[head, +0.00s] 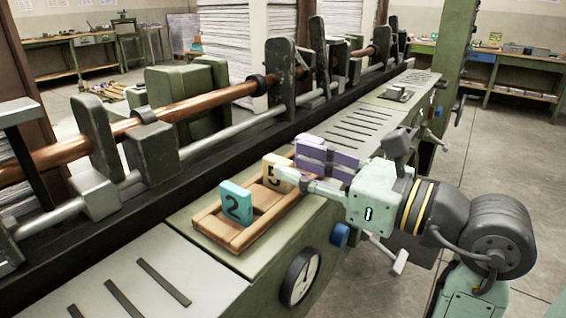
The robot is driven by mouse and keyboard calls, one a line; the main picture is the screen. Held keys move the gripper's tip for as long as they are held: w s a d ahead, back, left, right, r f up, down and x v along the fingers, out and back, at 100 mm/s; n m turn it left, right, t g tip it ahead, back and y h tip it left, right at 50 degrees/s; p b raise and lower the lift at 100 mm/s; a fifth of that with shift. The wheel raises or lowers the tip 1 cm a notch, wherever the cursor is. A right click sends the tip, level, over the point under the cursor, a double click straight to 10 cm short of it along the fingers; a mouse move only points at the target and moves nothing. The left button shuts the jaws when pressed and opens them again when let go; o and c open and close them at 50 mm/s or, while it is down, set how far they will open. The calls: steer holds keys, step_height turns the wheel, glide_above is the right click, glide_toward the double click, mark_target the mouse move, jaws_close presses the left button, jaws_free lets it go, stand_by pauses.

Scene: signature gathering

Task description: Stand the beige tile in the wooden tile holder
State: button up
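The beige tile (272,168) is upright, with a dark 5 on its face, over the far middle part of the wooden tile holder (226,235). I cannot tell whether its lower edge rests in the holder. My gripper (286,179) reaches in from the right, its fingertips at the tile's right side and covering part of the 5. It looks shut on the tile, though the far finger is hidden. A teal tile (235,204) with a 2 stands upright in the near left part of the holder.
The holder sits on a green machine ledge (215,262) with slotted plates on both sides. Copper and steel rollers (200,105) run along behind it. A round dial (300,277) is on the ledge's front.

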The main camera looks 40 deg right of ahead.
steer(key=b+v, duration=0.1)
steer(key=v, duration=0.7)
